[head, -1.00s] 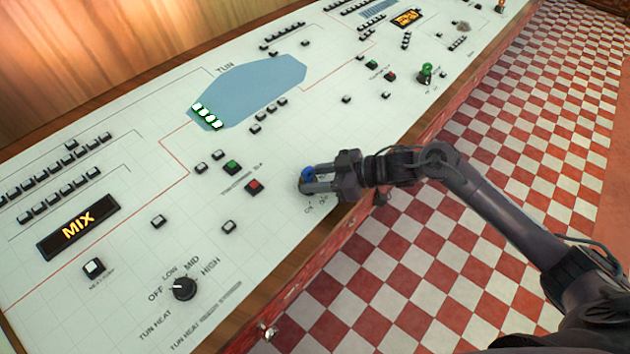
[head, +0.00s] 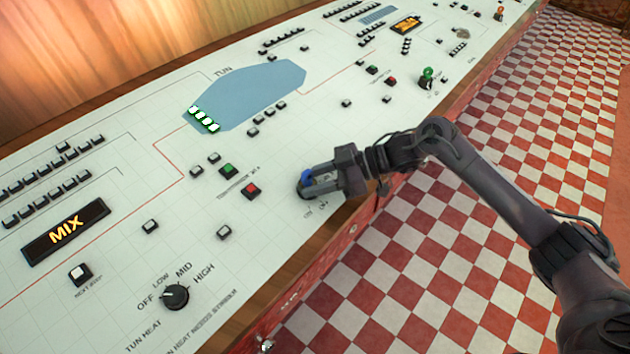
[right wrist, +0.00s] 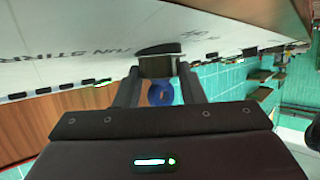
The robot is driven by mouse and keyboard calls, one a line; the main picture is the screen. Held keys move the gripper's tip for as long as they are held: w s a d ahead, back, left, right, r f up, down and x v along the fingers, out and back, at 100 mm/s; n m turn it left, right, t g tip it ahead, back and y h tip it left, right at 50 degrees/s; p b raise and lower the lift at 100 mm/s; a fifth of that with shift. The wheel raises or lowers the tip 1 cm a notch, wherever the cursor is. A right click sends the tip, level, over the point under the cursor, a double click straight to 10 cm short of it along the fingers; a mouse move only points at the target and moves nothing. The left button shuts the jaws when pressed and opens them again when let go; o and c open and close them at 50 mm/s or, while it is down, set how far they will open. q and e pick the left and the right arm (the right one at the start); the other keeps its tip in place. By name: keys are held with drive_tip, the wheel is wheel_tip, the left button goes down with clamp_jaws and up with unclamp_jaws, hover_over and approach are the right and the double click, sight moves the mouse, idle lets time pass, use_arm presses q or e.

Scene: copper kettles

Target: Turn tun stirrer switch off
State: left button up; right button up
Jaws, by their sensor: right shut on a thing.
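The tun stirrer switch (head: 306,177) has a blue top and sits near the front edge of the white panel. Its position on the dial cannot be read, as the gripper and small print hide it. My right gripper (head: 317,186) is shut on the switch, reaching in from the right. In the right wrist view the blue part (right wrist: 160,93) lies between the two dark fingers, below a dark block. The panel lettering there appears upside down and reads as tun stirrer. My left gripper is not in view.
A green button (head: 229,170) and a red button (head: 251,191) lie left of the gripper. The tun heat knob (head: 175,296) is at lower left. A green-topped switch (head: 427,76) stands farther right. Checkered floor (head: 460,250) lies beyond the panel's wooden edge.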

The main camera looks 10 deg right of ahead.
drive_tip(key=o, duration=1)
drive_tip(key=shift+d+r, duration=0.15)
drive_tip(key=shift+d, duration=0.35)
drive_tip(key=b+v, duration=0.1)
drive_tip(key=v, duration=0.5)
drive_tip(key=shift+s+d+r, duration=0.1)
drive_tip(key=shift+d+r, duration=0.1)
drive_tip(key=shift+d, duration=0.15)
